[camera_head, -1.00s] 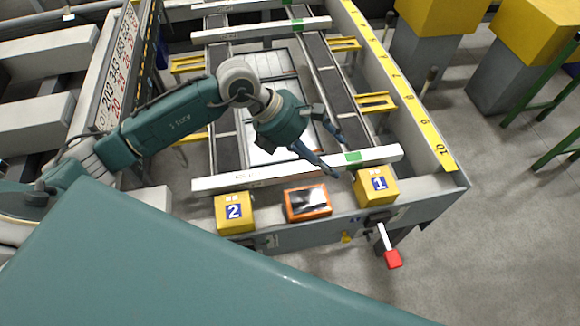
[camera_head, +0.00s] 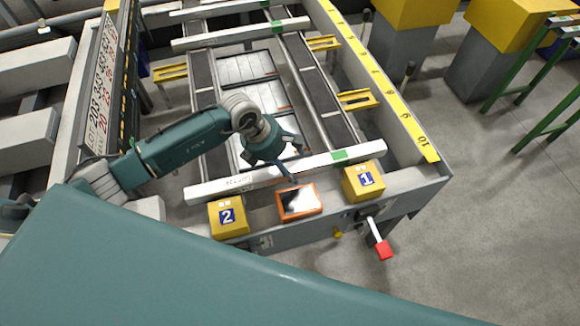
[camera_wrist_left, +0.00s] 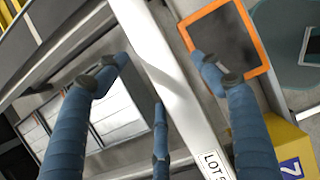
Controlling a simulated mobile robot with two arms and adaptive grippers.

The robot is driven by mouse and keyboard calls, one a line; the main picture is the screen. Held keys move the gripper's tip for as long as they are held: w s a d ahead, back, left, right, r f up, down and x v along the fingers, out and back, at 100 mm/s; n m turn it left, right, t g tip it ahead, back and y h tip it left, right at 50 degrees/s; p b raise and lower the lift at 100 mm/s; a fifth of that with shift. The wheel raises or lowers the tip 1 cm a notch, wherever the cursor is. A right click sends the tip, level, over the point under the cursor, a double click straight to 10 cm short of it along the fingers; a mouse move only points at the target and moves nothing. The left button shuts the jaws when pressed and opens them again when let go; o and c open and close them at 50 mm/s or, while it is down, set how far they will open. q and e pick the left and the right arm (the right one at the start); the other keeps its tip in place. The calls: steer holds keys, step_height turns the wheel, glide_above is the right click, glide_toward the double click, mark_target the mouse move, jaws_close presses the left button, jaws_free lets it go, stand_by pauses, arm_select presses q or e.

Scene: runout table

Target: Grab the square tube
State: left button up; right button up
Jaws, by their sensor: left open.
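The nearest white square tube (camera_head: 225,187) lies across the runout table, with a green mark near its right end. It also shows in the left wrist view (camera_wrist_left: 182,92), running diagonally, with a printed label starting "LOT". My left gripper (camera_head: 289,163) is over the middle of this tube, pointing down at it. In the left wrist view my left gripper (camera_wrist_left: 160,66) is open, with blue fingers on both sides of the tube and nothing held. Whether the fingers touch the tube cannot be told. My right gripper is not in view.
In front of the tube stand a yellow box marked 2 (camera_head: 228,220), an orange-framed screen (camera_head: 299,202) and a yellow box marked 1 (camera_head: 363,182). A red-ended lever (camera_head: 384,250) sticks out in front. Another white tube (camera_head: 240,35) lies farther back.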

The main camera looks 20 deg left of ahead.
arm_select(q)
steer(key=shift+w+d+f, duration=0.15)
steer(key=shift+d+f, duration=0.05)
steer(key=shift+f, duration=0.35)
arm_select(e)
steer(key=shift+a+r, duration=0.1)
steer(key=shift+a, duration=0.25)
arm_select(q)
steer(key=c, duration=1.7)
steer(key=shift+r, duration=0.15)
jaws_close()
steer(key=shift+w, duration=0.1)
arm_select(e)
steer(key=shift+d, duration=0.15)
